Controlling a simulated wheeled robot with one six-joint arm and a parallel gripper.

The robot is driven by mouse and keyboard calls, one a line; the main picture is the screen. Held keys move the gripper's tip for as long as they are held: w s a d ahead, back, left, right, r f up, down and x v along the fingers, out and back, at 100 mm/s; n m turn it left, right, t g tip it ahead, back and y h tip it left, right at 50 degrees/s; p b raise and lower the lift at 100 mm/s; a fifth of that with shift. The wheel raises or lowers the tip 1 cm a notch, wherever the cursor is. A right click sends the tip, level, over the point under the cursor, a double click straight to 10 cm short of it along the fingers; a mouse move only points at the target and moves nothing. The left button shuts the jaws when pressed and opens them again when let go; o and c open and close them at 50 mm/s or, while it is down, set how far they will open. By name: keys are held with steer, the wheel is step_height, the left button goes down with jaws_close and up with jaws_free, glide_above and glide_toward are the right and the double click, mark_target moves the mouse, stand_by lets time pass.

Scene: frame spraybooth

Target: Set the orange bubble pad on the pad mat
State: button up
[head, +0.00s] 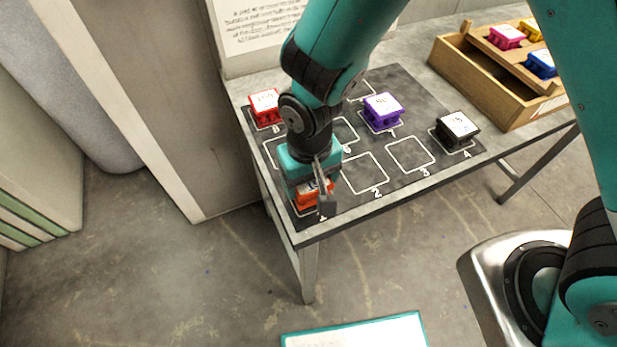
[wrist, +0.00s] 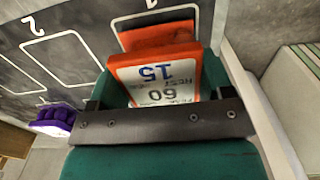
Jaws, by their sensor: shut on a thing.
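The orange bubble pad (head: 314,194) is an orange block with a white label. In the wrist view the pad (wrist: 155,75) sits between the jaws, its label reading 60 and 15. My gripper (head: 318,183) is shut on it and points down over the front left of the dark pad mat (head: 385,205). The pad is over the square marked 1, whose outline is partly covered. I cannot tell whether the pad touches the mat. The gripper (wrist: 160,118) hides part of the pad in both views.
On the mat, a red pad (head: 265,106) stands at back left, a purple pad (head: 381,112) at back middle, and a black pad (head: 456,130) at front right. Squares 2 and 3 are empty. A wooden box (head: 475,75) holding pink, blue and yellow pads stands right.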

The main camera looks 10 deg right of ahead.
steer(key=shift+f, duration=0.25)
steer(key=shift+f, duration=0.2)
steer(key=o, duration=0.9)
steer(key=shift+r, duration=0.15)
